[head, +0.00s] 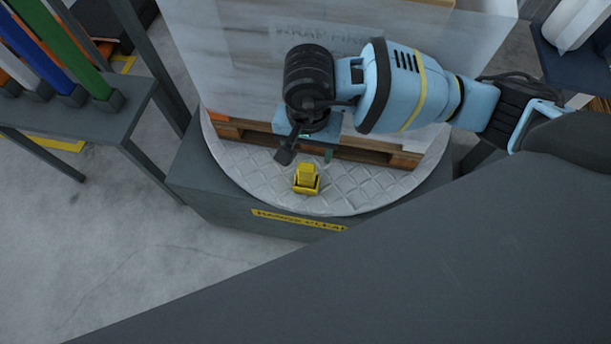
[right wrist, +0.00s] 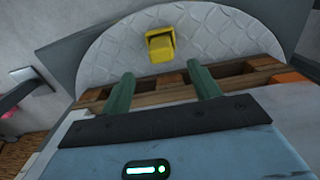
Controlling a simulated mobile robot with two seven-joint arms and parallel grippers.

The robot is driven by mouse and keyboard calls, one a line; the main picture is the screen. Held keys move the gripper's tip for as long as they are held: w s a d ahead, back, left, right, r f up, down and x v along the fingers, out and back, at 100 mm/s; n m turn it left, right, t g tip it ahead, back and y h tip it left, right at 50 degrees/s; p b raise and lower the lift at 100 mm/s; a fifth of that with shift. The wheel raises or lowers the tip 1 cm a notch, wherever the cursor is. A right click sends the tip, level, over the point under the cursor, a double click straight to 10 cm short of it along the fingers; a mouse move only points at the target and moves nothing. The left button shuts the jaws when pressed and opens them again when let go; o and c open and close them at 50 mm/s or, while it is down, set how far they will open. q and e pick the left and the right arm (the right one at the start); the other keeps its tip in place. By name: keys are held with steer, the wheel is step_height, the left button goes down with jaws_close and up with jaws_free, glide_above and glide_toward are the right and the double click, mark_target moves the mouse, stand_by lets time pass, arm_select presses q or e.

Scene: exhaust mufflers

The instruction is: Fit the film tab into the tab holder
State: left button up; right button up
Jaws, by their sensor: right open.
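The yellow tab holder (head: 307,190) is a small box near the front rim of the round, patterned turntable. A lighter yellow block, seemingly the film tab (head: 306,171), shows at the top of the holder. I cannot tell how deep it sits. In the right wrist view the yellow holder (right wrist: 160,47) shows beyond the fingertips, and the two parts are hard to separate. My right gripper (head: 306,150) is just behind the holder in the head view, fingers apart with nothing between them. It also shows in the right wrist view (right wrist: 163,84). My left gripper is not in view.
The turntable (head: 370,190) carries a wooden pallet (head: 375,153) with a film-wrapped load (head: 235,60) behind the holder. A grey rack with coloured tubes (head: 60,50) stands at the left. The turntable in front of and beside the holder is clear.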

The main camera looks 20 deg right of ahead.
mark_target(307, 166)
steer(key=shift+f, duration=1.5)
step_height(307, 166, down, 5)
steer(key=shift+r+b, duration=0.1)
steer(key=shift+b, duration=0.65)
steer(key=shift+c, duration=0.5)
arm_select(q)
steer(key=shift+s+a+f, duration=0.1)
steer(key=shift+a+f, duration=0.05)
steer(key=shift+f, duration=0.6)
arm_select(e)
steer(key=c, duration=1)
